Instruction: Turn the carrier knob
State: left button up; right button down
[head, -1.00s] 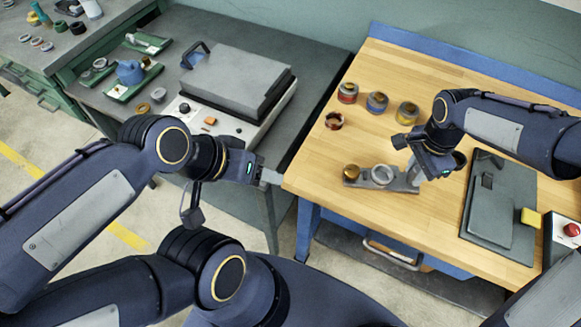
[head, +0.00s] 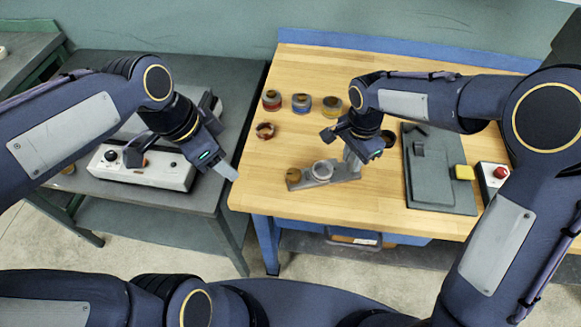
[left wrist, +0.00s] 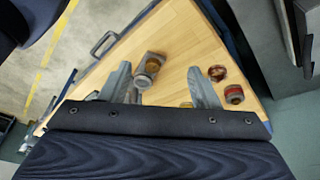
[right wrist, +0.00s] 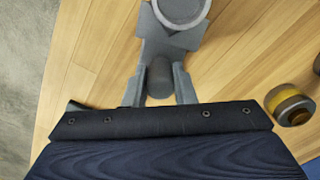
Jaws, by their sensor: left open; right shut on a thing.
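The grey carrier (head: 343,175) lies on the wooden table, with a pale ring (head: 322,170) on it and a round brass-coloured piece (head: 293,175) at its left end. My right gripper (head: 352,160) is at the carrier's right end. In the right wrist view its fingers (right wrist: 161,82) are shut on a dark grey upright cylinder, the carrier knob (right wrist: 159,72). The ring (right wrist: 182,10) shows just beyond. My left gripper (head: 226,172) is open and empty by the table's left edge, apart from the carrier. The carrier also shows between its fingers in the left wrist view (left wrist: 150,58).
Several coloured ring parts, such as the red one (head: 271,101), stand behind the carrier. A machine (head: 150,172) stands on the left bench.

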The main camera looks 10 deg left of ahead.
aim_at(294, 173)
pick_arm(q)
jog(key=w+d+f+m+g, duration=0.4)
jog(key=w+d+m, duration=0.4)
jog(key=w+m, duration=0.4)
jog(key=shift+m+h, duration=0.4)
jog(key=shift+m, duration=0.1)
jog(key=x, duration=0.7)
jog(key=s+x, duration=0.1)
jog(key=x, duration=0.3)
jog(key=shift+s+d+f, duration=0.1)
jog(key=shift+s+d, duration=0.05)
jog(key=c, duration=1)
jog(key=n+t, duration=0.1)
jog(key=n, duration=0.2)
jog(key=shift+h, duration=0.3)
